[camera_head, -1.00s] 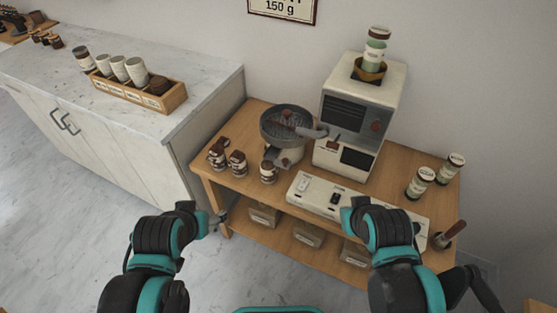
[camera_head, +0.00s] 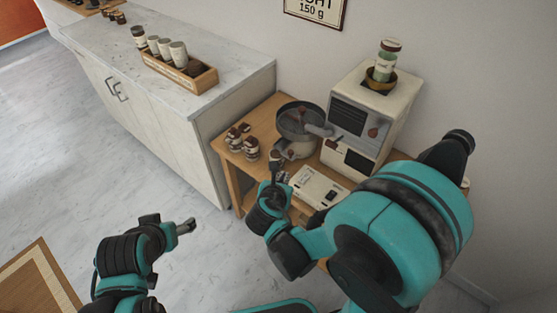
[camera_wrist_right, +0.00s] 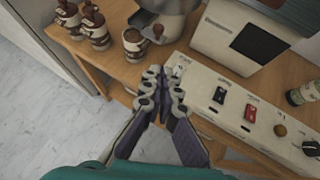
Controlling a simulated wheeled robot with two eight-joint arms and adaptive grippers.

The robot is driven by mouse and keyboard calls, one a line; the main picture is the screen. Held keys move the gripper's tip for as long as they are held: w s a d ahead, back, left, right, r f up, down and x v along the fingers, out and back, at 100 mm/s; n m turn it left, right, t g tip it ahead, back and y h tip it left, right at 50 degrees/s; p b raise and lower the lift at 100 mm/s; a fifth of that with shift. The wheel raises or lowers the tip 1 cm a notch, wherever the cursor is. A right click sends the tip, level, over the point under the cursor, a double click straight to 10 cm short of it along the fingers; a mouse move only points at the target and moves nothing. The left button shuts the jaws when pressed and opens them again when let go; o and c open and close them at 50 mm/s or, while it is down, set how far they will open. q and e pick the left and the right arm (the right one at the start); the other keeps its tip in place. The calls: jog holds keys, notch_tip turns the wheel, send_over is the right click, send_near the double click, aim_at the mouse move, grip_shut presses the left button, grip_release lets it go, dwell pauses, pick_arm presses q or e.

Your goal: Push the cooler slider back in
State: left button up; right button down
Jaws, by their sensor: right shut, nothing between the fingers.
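The cooler (camera_head: 300,122) is a round grey pan on a pale base, standing on the wooden table left of the roaster. In the right wrist view only its lower part (camera_wrist_right: 168,8) shows. My right gripper (camera_head: 276,162) is shut and empty, just in front of the cooler's base. In the right wrist view its fingertips (camera_wrist_right: 163,78) are below the knob, apparently apart from it. My left gripper (camera_head: 187,227) is over the floor, away from the table.
Small jars (camera_head: 250,152) stand left of the cooler, one (camera_wrist_right: 135,44) close to my right fingertips. A control panel (camera_head: 318,187) with switches lies right of the gripper. The roaster (camera_head: 370,115) stands behind. A marble-topped counter (camera_head: 215,98) is at the left.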

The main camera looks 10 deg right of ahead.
jog(key=shift+a+n, duration=0.35)
jog(key=shift+n, duration=0.25)
jog(key=shift+w+f, duration=0.1)
jog(key=b, duration=0.4)
send_near(290, 156)
notch_tip(290, 156, down, 4)
jog(key=w, duration=0.2)
jog(key=w+d, duration=0.1)
jog(key=shift+w+d, duration=0.3)
jog(key=shift+w, duration=0.05)
jog(key=shift+w+d+r, duration=0.25)
jog(key=shift+w, duration=0.3)
jog(key=w+d, duration=0.1)
jog(key=d, duration=0.1)
jog(key=w+d+b, duration=0.1)
jog(key=w+d, duration=0.1)
